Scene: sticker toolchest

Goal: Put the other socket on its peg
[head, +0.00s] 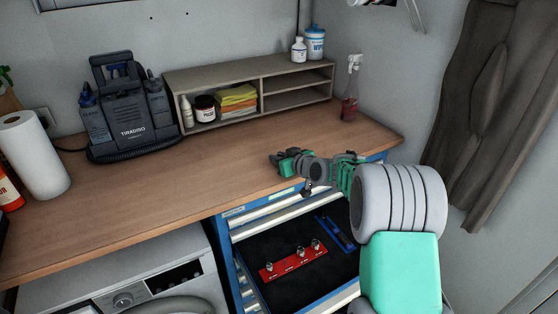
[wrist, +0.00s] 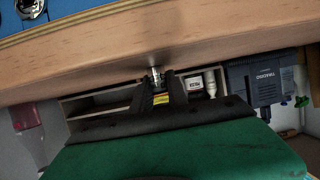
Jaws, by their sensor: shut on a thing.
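My gripper (head: 279,159) is held nearly level above the front part of the worktop, over the back of the open drawer. In the wrist view my gripper (wrist: 160,86) is shut on a small silver socket (wrist: 156,74); in the head view I cannot make the socket out. A red rail (head: 283,267) lies in the open drawer, down and left of my arm. Several silver pieces (head: 300,252) stand upright along it; I cannot tell which are sockets and which bare pegs. A blue rail (head: 338,233) lies to its right.
The wooden worktop (head: 170,185) is mostly clear. The drawer's dark liner (head: 275,290) has free room around the rails.

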